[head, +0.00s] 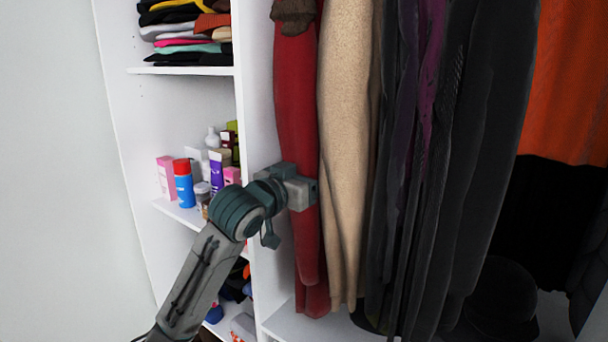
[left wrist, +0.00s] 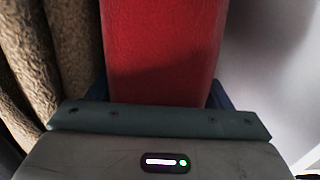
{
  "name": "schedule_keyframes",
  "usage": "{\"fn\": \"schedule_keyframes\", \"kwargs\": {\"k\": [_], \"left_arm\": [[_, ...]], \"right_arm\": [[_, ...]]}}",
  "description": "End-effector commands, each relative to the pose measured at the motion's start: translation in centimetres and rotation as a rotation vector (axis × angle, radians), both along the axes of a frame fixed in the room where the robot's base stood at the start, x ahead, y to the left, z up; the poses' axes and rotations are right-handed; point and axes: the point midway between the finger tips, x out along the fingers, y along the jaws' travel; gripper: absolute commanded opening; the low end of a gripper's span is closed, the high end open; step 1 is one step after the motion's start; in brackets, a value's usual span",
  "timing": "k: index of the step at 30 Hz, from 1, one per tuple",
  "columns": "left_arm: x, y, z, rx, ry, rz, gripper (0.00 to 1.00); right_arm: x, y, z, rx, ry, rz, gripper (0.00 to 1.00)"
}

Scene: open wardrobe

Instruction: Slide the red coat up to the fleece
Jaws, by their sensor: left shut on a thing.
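The red coat (head: 297,110) hangs at the left end of the row of clothes, with a dark brown collar at its top. A beige, fuzzy garment that looks like the fleece (head: 347,130) hangs just to its right. Their edges meet in the head view; I cannot tell whether they touch. My left gripper (head: 303,188) is shut on the red coat at mid-height. In the left wrist view the red coat (left wrist: 160,50) fills the middle between the jaws, and the beige garment (left wrist: 50,50) is at the left. My right gripper is not in view.
A white upright panel (head: 258,90) stands close left of the red coat. Left of it are shelves with folded clothes (head: 185,30) and bottles and boxes (head: 183,183). Dark garments (head: 455,150) and an orange one (head: 570,90) hang further right. A dark hat (head: 503,300) lies below.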

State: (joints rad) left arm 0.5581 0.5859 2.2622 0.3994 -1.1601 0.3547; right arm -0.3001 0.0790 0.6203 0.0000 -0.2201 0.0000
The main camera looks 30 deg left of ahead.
Motion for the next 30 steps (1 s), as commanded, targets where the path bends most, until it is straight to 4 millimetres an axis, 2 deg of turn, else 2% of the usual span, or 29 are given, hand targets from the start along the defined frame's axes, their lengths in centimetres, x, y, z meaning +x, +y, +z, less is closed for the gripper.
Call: {"fn": "schedule_keyframes", "kwargs": {"k": [5,6,9,23,30], "left_arm": [[-0.1,-0.6,0.0,0.006,0.001,-0.001,0.17],[-0.1,-0.6,-0.1,0.007,0.000,-0.001,0.77],[-0.1,-0.6,-0.1,0.006,0.001,0.000,0.96],[-0.4,-0.5,-0.1,0.005,0.000,0.001,0.98],[-3.4,-0.2,-0.3,0.011,-0.003,0.002,0.98]], "right_arm": [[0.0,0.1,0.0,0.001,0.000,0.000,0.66],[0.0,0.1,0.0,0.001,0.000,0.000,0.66],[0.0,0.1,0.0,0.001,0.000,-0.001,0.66],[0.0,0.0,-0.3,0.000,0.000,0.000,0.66],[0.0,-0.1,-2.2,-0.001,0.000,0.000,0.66]]}}
